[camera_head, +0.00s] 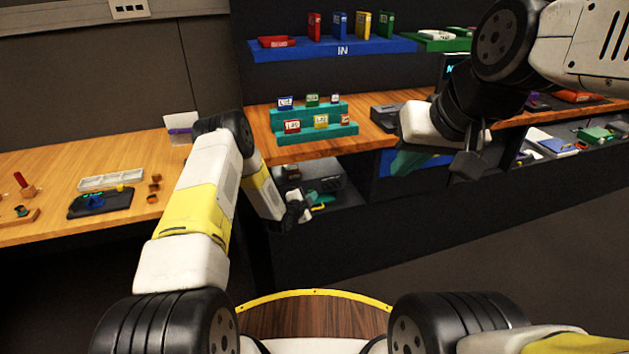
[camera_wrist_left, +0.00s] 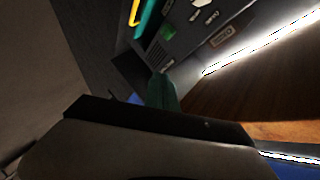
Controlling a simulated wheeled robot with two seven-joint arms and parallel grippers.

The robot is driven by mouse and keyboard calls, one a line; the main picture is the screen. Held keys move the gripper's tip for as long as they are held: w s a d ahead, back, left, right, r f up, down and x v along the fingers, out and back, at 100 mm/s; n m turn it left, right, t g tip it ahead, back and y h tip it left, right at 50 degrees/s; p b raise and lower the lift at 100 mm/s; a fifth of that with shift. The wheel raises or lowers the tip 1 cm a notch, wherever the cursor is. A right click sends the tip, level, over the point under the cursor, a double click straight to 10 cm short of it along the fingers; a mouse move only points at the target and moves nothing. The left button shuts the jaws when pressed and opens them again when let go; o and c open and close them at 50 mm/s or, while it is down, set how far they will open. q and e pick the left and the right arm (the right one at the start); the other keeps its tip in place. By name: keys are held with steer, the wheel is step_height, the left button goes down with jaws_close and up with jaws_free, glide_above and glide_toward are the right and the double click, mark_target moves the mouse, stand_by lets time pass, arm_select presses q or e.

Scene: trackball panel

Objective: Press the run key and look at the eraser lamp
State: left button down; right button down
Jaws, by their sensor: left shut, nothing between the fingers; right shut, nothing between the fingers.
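A dark grey device (camera_head: 322,174) sits in the lower shelf bay under the wooden counter, partly behind my left arm. A dark panel (camera_wrist_left: 190,42) with a grille and several small label plates shows in the left wrist view. I cannot make out which part is the run key or the eraser lamp. My left gripper (camera_head: 312,203) is shut and empty, low in front of the bay; its green fingers (camera_wrist_left: 163,92) point toward the panel, and contact cannot be told. My right gripper (camera_head: 408,160) is shut and empty in front of the counter edge.
Teal steps (camera_head: 318,132) with small labelled boxes stand on the counter. A blue shelf (camera_head: 342,50) marked IN holds several coloured binders above. The left wooden table (camera_head: 100,213) carries a white tray (camera_head: 110,179) and a black mat. The floor in front of the shelves is clear.

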arm_select(q)
step_height(320, 180, down, 7)
steer(key=s+d+m+h, duration=0.1)
steer(key=s+d, duration=0.1)
steer(key=shift+s+d+r+t, duration=0.15)
steer(key=shift+s+d+t, duration=0.05)
steer(key=shift+d+t, duration=0.2)
steer(key=w+a, duration=0.2)
steer(key=w, duration=0.6)
steer(key=shift+w+a, duration=0.2)
steer(key=shift+a, duration=0.15)
steer(key=shift+w, duration=0.1)
stand_by(1.6)
steer(key=shift+w+a, duration=0.15)
steer(key=shift+w, duration=0.15)
steer(key=shift+w+a, duration=0.15)
steer(key=shift+w, duration=0.35)
stand_by(0.8)
steer(key=shift+s, duration=0.15)
steer(key=shift+s+d, duration=0.3)
steer(key=shift+s, duration=0.45)
